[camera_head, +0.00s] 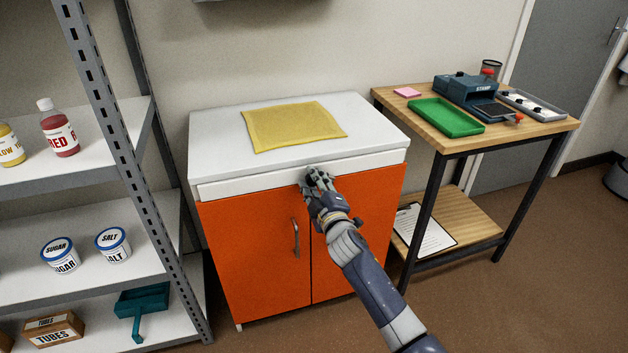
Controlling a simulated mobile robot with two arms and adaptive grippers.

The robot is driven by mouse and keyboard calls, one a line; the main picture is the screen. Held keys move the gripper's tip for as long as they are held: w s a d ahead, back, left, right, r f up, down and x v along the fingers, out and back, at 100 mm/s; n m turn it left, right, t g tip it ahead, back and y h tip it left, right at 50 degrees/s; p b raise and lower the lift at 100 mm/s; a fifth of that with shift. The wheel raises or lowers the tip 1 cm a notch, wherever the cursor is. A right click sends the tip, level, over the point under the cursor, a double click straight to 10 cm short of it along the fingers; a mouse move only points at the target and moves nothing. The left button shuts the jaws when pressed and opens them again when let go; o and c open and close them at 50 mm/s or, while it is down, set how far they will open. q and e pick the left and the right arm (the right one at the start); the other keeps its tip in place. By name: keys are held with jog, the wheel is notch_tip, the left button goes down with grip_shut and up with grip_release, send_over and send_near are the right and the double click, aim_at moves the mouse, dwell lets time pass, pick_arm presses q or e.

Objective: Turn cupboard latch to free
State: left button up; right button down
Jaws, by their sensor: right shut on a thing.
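The cupboard (258,258) has two orange doors under a white top and a white strip. I cannot tell which way the latch is turned. The left door's handle (296,238) shows as a curved metal bar. The right door's handle is hidden behind my right arm. My left gripper is not in view.
A yellow cloth (293,126) lies on the white top (219,151). A grey shelf rack (60,275) stands close on the left with bottles and tubs. A wooden table (545,126) on the right holds a green tray (446,117) and a stamp device (468,87).

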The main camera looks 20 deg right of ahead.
jog(key=n, duration=0.5)
jog(key=shift+f, duration=0.1)
pick_arm(q)
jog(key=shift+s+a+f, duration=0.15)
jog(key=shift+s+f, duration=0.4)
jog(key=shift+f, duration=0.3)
jog(key=shift+p, duration=0.3)
pick_arm(e)
jog(key=shift+n, duration=0.4)
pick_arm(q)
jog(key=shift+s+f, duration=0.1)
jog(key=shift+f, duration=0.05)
pick_arm(e)
jog(key=c, duration=1.2)
grip_release()
jog(key=shift+a, duration=0.1)
